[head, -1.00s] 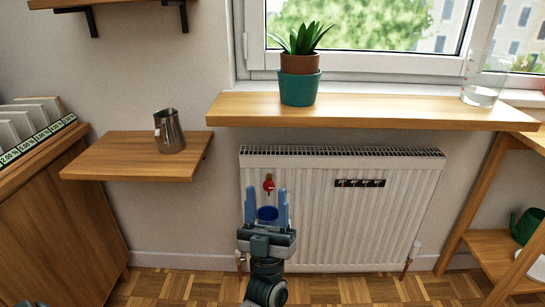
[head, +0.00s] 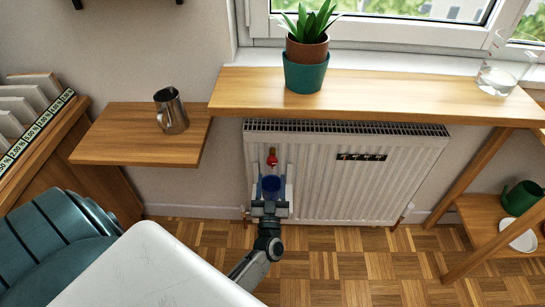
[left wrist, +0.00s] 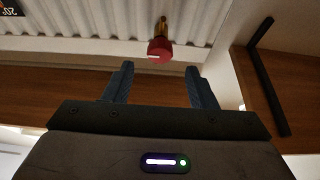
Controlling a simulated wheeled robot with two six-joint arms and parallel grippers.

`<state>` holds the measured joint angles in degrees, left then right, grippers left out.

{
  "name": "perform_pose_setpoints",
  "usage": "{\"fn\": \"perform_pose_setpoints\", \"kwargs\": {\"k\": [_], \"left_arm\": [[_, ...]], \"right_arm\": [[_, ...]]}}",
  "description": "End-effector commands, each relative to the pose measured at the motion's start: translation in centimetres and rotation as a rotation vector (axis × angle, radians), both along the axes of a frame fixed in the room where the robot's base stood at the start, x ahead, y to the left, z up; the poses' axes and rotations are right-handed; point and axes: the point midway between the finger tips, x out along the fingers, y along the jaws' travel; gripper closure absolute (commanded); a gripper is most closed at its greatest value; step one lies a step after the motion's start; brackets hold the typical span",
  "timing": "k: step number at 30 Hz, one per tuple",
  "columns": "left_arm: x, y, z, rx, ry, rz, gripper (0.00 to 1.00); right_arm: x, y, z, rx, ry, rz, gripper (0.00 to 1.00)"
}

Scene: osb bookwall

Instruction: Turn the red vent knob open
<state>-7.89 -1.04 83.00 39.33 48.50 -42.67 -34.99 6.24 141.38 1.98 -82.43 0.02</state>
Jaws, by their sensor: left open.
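The red vent knob (head: 272,159) sits on the upper left front of the white radiator (head: 335,185) below the window shelf. In the left wrist view the red knob (left wrist: 160,50) has a pale mark on its face and a brass stem behind it. My left gripper (head: 273,173) is in front of the radiator, just below the knob in the picture. In the left wrist view its fingers (left wrist: 160,72) are apart with nothing between them, and the knob appears just beyond the tips, roughly centred. I see no contact. My right gripper is not in view.
A wooden window shelf (head: 400,103) overhangs the radiator, bearing a potted plant (head: 306,50) and a glass beaker (head: 498,75). A small wall shelf (head: 110,138) with a metal jug (head: 171,112) is at left. Parquet floor (head: 350,270) is open in front.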

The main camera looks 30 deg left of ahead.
Motion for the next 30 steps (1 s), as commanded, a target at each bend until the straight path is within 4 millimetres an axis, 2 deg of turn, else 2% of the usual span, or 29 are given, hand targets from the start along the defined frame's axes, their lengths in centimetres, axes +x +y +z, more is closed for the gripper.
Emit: {"fn": "perform_pose_setpoints", "kwargs": {"k": [6, 12, 23, 25, 30], "left_arm": [[3.4, 2.1, 1.8, 0.001, -0.003, -0.001, 0.48], [5.3, 3.2, 2.7, 0.002, -0.003, 0.000, 0.48], [5.8, 3.5, 2.9, 0.001, -0.001, -0.001, 0.48], [5.8, 3.5, 2.9, 0.001, -0.001, -0.001, 0.56], [5.8, 3.5, 2.9, 0.001, -0.002, -0.001, 0.90]], "right_arm": [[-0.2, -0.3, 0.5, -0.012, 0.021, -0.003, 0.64], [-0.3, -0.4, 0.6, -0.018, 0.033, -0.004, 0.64], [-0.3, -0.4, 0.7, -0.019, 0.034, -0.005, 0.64], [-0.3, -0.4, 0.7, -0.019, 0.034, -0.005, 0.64], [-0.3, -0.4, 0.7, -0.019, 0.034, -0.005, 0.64]]}}
